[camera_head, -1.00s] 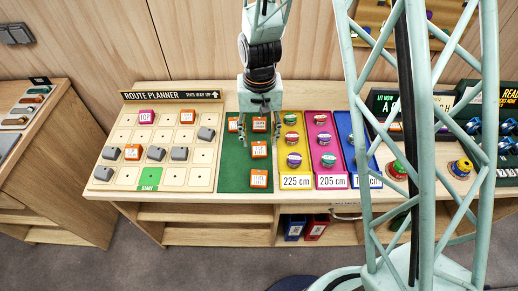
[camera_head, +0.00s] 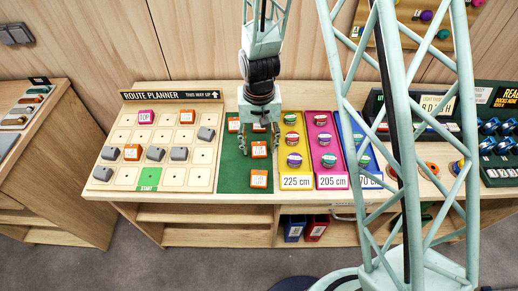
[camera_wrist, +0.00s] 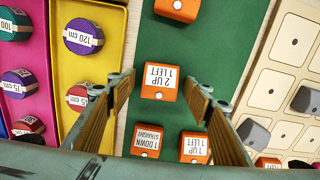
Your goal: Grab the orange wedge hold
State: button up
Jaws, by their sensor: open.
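Several orange wedge-shaped blocks with white labels lie on a green mat (camera_head: 233,183). One, labelled "2 UP 1 LEFT" (camera_wrist: 159,82), is centred between the fingers of my gripper (camera_wrist: 160,92) in the wrist view. In the head view this block (camera_head: 259,150) is just below the fingertips of my gripper (camera_head: 260,143). My gripper is open and empty, pointing down above the mat. Another orange block (camera_head: 259,180) lies nearer the front edge. The block labelled "1 DOWN STRAIGHT" (camera_wrist: 146,140) and the one labelled "1 UP 1 LEFT" (camera_wrist: 194,147) lie on the back side.
Left of the mat is the route planner board (camera_head: 121,119) with grey, orange and pink pieces. Right of it are yellow (camera_head: 293,165), pink (camera_head: 325,165) and blue trays with round tape rolls. My lattice-framed column blocks part of the view on the right.

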aim_at(259, 146)
jog(key=shift+c, duration=0.2)
jog(key=c, duration=0.9)
jog(key=shift+r, duration=0.2)
jog(key=shift+r+p, duration=0.6)
jog(key=shift+r, duration=4.2)
